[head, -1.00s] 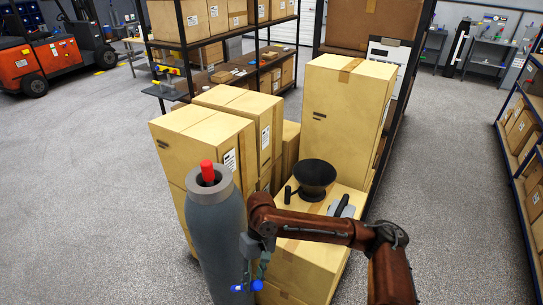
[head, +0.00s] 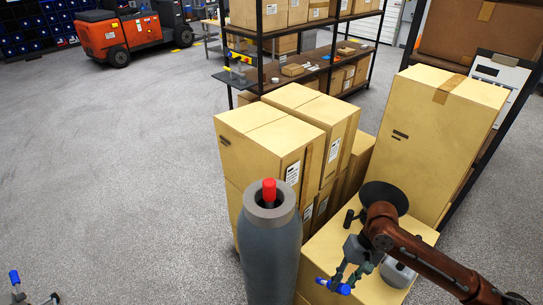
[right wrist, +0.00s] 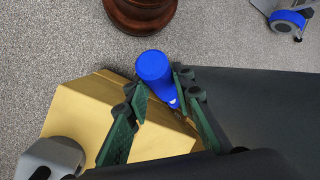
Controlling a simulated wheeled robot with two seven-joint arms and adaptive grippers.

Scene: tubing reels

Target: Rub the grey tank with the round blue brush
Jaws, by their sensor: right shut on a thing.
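The grey tank (head: 272,255) stands upright at the bottom middle of the head view, with a lighter collar and a red valve on top. My right gripper (head: 347,274) is to the right of it, with its fingers pointing down. It is shut on the round blue brush (head: 338,288). In the right wrist view the blue brush head (right wrist: 153,66) sticks out beyond the fingers (right wrist: 158,98). A gap shows between brush and tank in the head view. A dark grey surface at right in the wrist view appears to be the tank. My left gripper is not in view.
Cardboard boxes (head: 275,140) stand close behind the tank, and a tall box (head: 430,135) is at right. A low box under my right arm carries a black bowl-like thing (head: 385,194) and a grey item (head: 397,273). Open floor lies left of the tank.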

